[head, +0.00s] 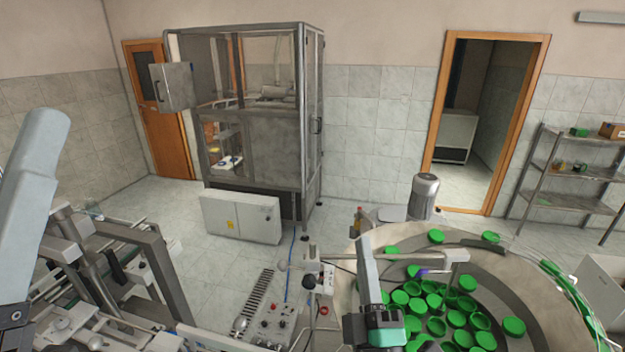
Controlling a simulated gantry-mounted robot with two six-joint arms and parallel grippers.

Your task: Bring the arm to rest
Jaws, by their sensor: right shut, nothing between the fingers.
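My right arm (372,275) comes up at the bottom centre of the head view, in front of the round cap feeder (345,285). Its dark gripper (382,326) is low in the picture, shut and empty, overlapping the feeder's left part from this viewpoint. Its fingertips are hard to make out. Many green caps (468,283) lie in the feeder's bowl beside it. Part of my left arm (32,175) fills the left edge; its gripper is outside the picture.
A grey machine frame (150,240) stands at lower left. A control panel (275,318) with knobs sits left of the right gripper. A glazed cabinet (255,150) stands behind. A motor (425,195) rises at the feeder's back edge. A shelf rack (575,170) stands far right.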

